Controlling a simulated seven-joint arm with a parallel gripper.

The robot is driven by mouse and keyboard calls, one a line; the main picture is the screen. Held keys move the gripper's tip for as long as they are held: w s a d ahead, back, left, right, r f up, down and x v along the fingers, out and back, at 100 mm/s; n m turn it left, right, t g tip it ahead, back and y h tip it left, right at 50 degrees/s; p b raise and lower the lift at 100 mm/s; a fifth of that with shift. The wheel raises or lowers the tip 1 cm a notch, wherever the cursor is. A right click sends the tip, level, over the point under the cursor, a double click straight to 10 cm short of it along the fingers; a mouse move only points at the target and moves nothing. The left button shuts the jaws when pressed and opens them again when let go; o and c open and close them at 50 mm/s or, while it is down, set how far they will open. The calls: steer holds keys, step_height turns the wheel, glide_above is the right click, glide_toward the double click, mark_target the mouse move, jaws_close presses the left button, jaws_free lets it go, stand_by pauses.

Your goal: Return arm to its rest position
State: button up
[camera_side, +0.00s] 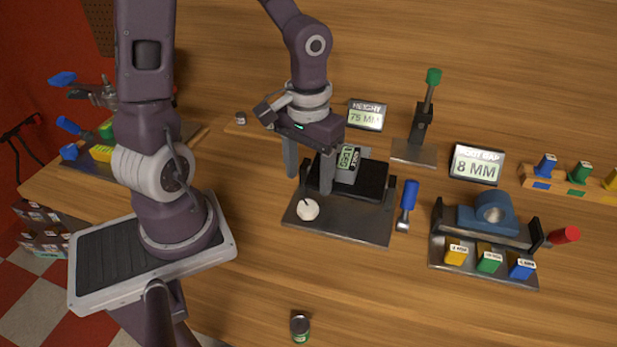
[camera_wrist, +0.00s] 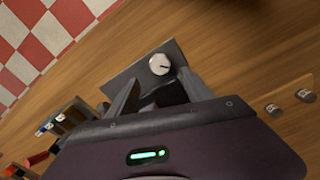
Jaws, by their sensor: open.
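My gripper (camera_side: 309,174) is open, its two fingers pointing down over the fixture with the black block (camera_side: 372,178) and metal base plate (camera_side: 350,228). A white round knob (camera_side: 307,209) sits at the front left of that plate, close to the right finger in the side view. A small display reading in degrees (camera_side: 348,157) stands behind the fingers and is partly hidden. In the wrist view the fingers of my gripper (camera_wrist: 155,92) are spread, with the knob (camera_wrist: 159,64) beyond them. I see nothing held between the fingers.
A blue-handled tool (camera_side: 408,200) lies right of the fixture. Displays read 75 MM (camera_side: 366,116) and 8 MM (camera_side: 477,165). A can (camera_side: 300,327) stands in front.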

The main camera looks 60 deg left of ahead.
steer(key=s+d+r+m+t, duration=0.2)
steer(key=s+r, duration=0.2)
steer(key=r, duration=0.3)
steer(key=s+d+r+m+t, duration=0.2)
steer(key=s+r+m+t, duration=0.1)
steer(key=s+r, duration=0.2)
step_height(320, 180, up, 2)
steer(key=shift+r+t, duration=0.2)
steer(key=shift+t, duration=0.1)
